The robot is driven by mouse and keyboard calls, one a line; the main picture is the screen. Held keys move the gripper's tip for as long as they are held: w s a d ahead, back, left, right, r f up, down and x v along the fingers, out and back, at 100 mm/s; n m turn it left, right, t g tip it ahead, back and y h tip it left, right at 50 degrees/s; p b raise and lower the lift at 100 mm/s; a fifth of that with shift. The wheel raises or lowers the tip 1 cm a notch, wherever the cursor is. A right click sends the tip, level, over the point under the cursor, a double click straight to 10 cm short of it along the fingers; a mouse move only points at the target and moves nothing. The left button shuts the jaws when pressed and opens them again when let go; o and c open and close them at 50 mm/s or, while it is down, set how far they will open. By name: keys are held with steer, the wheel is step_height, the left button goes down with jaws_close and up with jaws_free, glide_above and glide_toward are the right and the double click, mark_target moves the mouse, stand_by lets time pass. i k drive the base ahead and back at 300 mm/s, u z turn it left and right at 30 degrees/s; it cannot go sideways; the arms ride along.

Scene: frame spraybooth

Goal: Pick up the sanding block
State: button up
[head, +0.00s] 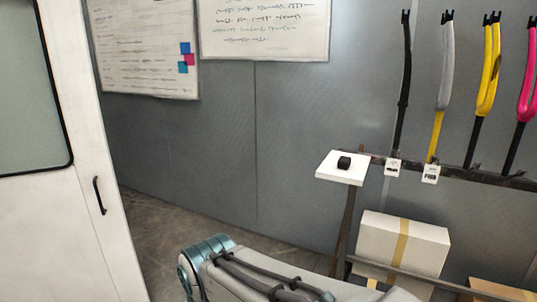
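A small black block (344,162) rests on a small white square platform (330,172) right of the middle in the head view. It may be the sanding block, but it is too small to be sure. Part of my arm shows at the bottom of the view. My gripper is not in view.
A dark post holds up the platform. A taped cardboard box (378,243) stands below and right of it. A white door (80,230) is at the left. Bare floor (165,225) lies between.

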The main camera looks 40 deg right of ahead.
mark_target(343, 163)
steer(key=z, duration=0.05)
steer(key=i, duration=1.7)
steer(key=z, duration=0.75)
steer(key=i, duration=1.1)
steer(key=z, duration=1.95)
steer(key=i, duration=0.95)
steer(key=z, duration=0.65)
